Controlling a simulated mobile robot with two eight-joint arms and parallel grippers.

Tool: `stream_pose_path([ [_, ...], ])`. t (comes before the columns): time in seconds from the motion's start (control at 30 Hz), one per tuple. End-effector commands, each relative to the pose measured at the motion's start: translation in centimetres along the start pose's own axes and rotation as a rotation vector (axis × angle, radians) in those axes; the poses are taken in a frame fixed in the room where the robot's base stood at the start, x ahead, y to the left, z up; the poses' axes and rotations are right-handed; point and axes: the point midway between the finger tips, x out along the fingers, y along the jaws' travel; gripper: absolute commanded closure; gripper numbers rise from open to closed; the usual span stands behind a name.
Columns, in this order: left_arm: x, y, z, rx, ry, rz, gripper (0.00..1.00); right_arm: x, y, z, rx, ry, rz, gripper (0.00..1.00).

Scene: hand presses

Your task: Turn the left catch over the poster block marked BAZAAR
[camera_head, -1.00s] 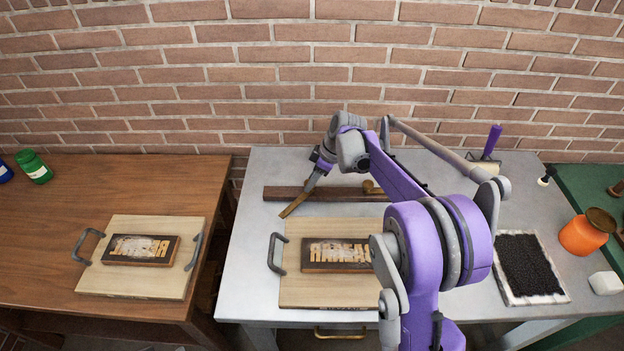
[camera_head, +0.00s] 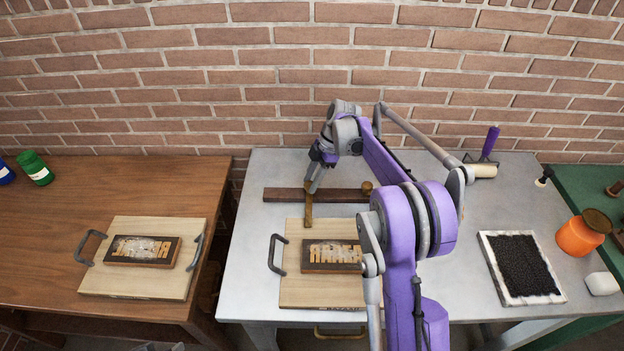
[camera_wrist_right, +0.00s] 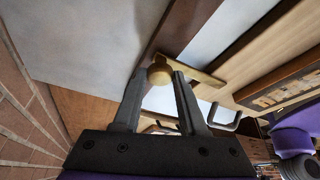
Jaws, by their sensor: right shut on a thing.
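The left catch (camera_head: 308,208) is a light wooden strip on the dark wooden bar (camera_head: 285,195). It now points toward the front, its free end over the back edge of the pale board (camera_head: 296,228). My right gripper (camera_head: 312,188) is shut on the catch's round knob, which shows between the fingertips in the right wrist view (camera_wrist_right: 160,72). The dark block with pale raised letters (camera_head: 330,256) lies on that board; its lettering is not clearly readable and my arm covers its right end. The second catch's knob (camera_head: 367,187) shows farther right. My left gripper is out of view.
A similar board (camera_head: 100,282) with a lettered block (camera_head: 142,251) lies on the brown table at left. The black-filled tray (camera_head: 521,268), orange jar (camera_head: 580,236) and roller (camera_head: 484,170) are at right. The brick wall (camera_head: 270,80) closes off the back.

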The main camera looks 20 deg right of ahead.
Motion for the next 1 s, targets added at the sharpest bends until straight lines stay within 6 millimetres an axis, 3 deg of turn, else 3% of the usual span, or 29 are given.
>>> stream_pose_path([
  [0.5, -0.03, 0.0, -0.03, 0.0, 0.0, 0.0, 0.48, 0.0, 0.01, 0.01, -0.017, -0.001, -0.007, 1.0],
  [0.53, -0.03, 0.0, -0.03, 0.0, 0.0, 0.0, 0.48, 0.0, 0.01, 0.01, -0.017, -0.001, -0.007, 0.53],
  [0.67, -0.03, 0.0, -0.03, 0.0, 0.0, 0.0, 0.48, 0.0, 0.01, 0.01, -0.016, -0.001, -0.007, 0.3],
  [1.0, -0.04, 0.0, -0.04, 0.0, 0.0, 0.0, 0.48, -0.26, 0.02, 0.02, -0.015, -0.001, -0.006, 0.29],
])
